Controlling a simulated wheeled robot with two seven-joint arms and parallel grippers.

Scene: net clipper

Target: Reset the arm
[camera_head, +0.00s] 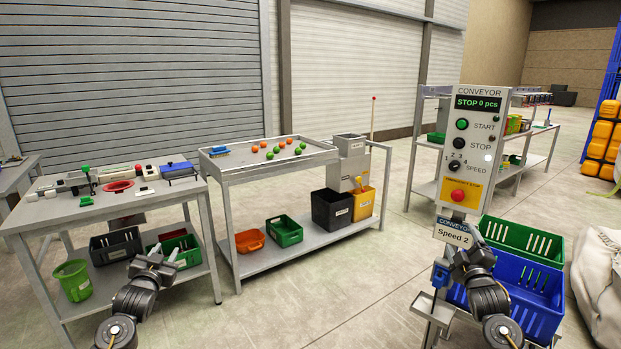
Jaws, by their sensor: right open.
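My left arm comes in at the bottom left, and its gripper (160,256) is over the floor, in front of the left table's lower shelf. Its fingers are too small and dark to tell their state. My right arm comes in at the bottom right. Its gripper (462,248) is open, just below the "Speed 2" sign (453,235) on the conveyor control post. It partly overlaps the blue crate (535,300) in the picture. I see no object held in either gripper.
The conveyor panel (474,150) reads "STOP 0 pcs". The left table (100,215) holds tools and small parts. The middle table (240,173) carries orange and green balls. A green crate (520,240) stands behind the blue one. The floor (310,300) between my arms is clear.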

